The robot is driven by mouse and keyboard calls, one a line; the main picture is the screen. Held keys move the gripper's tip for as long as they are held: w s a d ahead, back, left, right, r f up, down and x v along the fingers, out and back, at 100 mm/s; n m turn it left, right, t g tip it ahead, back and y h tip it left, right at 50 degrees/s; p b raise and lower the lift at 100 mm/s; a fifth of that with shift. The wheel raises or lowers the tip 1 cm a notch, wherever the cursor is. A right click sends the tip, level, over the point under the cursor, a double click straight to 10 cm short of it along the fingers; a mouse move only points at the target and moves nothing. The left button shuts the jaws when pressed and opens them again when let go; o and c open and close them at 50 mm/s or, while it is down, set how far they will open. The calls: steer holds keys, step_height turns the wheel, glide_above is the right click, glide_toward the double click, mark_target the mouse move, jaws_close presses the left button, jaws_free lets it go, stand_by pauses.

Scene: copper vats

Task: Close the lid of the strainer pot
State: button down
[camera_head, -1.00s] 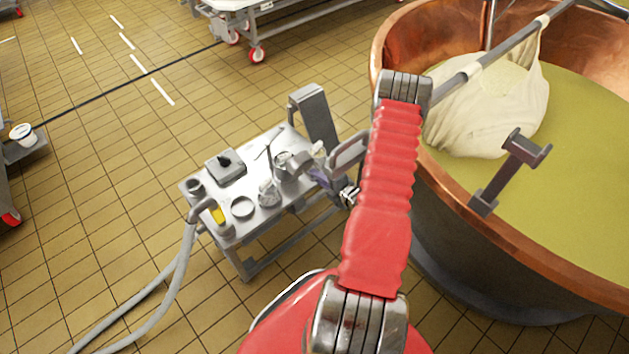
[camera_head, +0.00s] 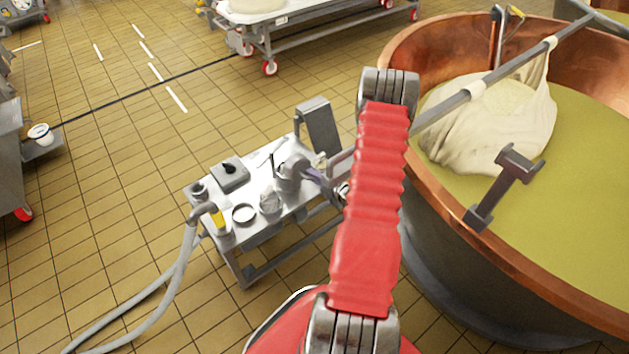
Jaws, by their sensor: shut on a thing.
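My gripper (camera_head: 310,176) is small in the view, over the right part of the steel table (camera_head: 245,243), partly hidden by my red arm. It is shut on a grey metal part (camera_head: 289,172) at its tips. This part could be the lid or rim of the strainer pot; it is too small to tell. A small metal pot (camera_head: 270,201) stands on the table just below and left of it. I cannot tell for certain which vessel is the strainer pot, or how its lid stands.
A grey block with a black knob (camera_head: 229,175), a ring (camera_head: 244,214) and a yellow-marked hose fitting (camera_head: 217,217) share the table. A tall grey panel (camera_head: 318,126) stands behind. The copper vat (camera_head: 455,262) is at the right.

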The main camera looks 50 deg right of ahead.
steer(key=shift+w+d+r, duration=0.2)
steer(key=shift+w+r, duration=0.15)
steer(key=shift+r, duration=0.05)
steer(key=c, duration=1.8)
jaws_free()
steer(key=shift+a, duration=0.15)
steer(key=shift+c, duration=0.2)
steer(key=v, duration=1.3)
steer(key=shift+s, duration=0.35)
steer(key=shift+r, duration=0.1)
